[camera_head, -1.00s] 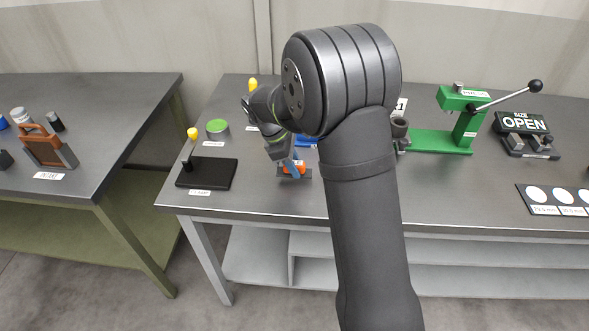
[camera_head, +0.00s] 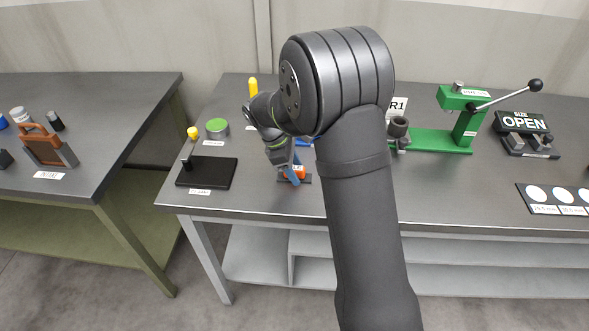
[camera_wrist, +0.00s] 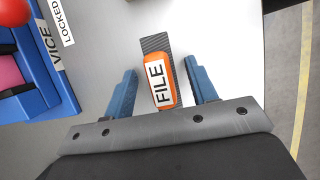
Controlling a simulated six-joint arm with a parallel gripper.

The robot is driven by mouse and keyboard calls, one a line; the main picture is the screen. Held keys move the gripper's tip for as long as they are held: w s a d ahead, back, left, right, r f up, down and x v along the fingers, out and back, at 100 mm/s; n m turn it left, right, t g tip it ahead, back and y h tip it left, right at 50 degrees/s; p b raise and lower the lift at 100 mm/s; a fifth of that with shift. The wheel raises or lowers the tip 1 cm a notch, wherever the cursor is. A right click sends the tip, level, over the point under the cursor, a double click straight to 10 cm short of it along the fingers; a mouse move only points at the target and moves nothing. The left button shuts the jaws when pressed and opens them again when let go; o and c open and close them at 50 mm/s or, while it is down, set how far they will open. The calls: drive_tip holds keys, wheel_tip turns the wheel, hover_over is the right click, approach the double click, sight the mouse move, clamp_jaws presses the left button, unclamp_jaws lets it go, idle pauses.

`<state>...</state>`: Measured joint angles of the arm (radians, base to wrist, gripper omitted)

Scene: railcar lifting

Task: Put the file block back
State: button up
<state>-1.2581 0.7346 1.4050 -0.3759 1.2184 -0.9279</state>
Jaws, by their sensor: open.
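The file block, an orange block (camera_wrist: 158,80) with a white FILE label on a dark ribbed strip, lies on the grey table between my gripper's fingers in the wrist view. It also shows as a small orange patch (camera_head: 298,174) in the head view, partly hidden by a blue finger. My gripper (camera_wrist: 160,88) is open, with a blue finger on each side of the block and a gap visible on both sides. In the head view my gripper points down at the block.
A blue vice (camera_wrist: 40,95) labelled LOCKED stands left of the block in the wrist view. A black plate with a post (camera_head: 207,173), a green-topped tin (camera_head: 217,127) and a green lever press (camera_head: 445,140) stand on the table. The table's front edge is near the block.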

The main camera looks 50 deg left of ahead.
sight(299, 168)
drive_tip(key=v, duration=1.2)
drive_tip(key=shift+f, duration=0.1)
drive_tip(key=x, duration=1.2)
wheel_tip(299, 168, up, 2)
drive_tip(key=shift+r, duration=0.75)
